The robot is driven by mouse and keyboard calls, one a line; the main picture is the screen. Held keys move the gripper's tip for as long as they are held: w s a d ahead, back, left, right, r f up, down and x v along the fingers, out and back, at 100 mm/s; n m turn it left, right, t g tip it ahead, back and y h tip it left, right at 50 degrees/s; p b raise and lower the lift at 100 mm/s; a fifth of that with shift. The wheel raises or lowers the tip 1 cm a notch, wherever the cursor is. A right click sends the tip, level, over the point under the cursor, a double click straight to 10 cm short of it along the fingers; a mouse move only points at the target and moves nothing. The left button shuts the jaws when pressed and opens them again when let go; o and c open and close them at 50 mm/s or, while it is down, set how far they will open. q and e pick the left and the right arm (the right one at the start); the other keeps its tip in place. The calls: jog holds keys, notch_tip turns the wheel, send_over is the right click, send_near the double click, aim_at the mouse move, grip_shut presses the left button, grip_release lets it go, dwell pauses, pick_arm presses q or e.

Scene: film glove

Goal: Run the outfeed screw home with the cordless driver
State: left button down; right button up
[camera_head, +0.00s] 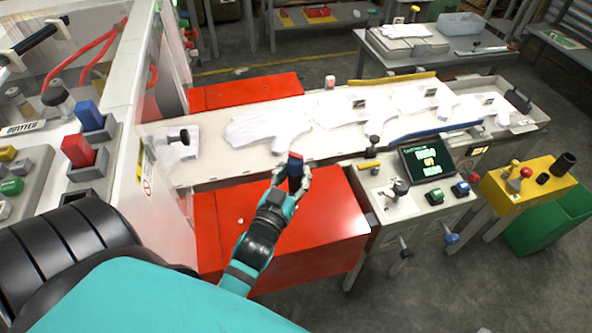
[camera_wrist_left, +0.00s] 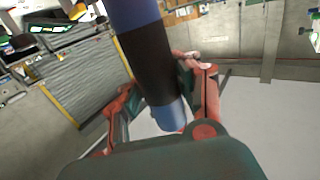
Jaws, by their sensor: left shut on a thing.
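My left gripper (camera_head: 298,180) is shut on a blue-and-black cylindrical tool (camera_head: 295,161), held above the near red cover at the conveyor's front edge. The wrist view shows the tool (camera_wrist_left: 148,62) tilted between the left gripper's fingers (camera_wrist_left: 165,112), its black band between blue parts. It looks like the cordless driver, but its working tip cannot be made out. I cannot pick out the outfeed screw. A label that appears to read OUTFEED (camera_head: 22,129) is on the white machine at left. My right gripper is not in view.
White gloves (camera_head: 262,128) lie along the conveyor (camera_head: 215,172). Red covers (camera_head: 325,215) flank it. A control panel (camera_head: 428,160) with a screen, a yellow box (camera_head: 522,187) and a green bin (camera_head: 553,222) stand at right. A machine wall (camera_head: 148,165) rises at left.

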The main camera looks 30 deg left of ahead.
aim_at(296, 157)
pick_arm(q)
jog(key=shift+f+p, duration=0.4)
jog(key=shift+p, duration=1)
dwell(2.4)
jog(key=shift+r, duration=0.1)
jog(key=shift+r+p, duration=2.95)
jog(key=shift+p, duration=0.1)
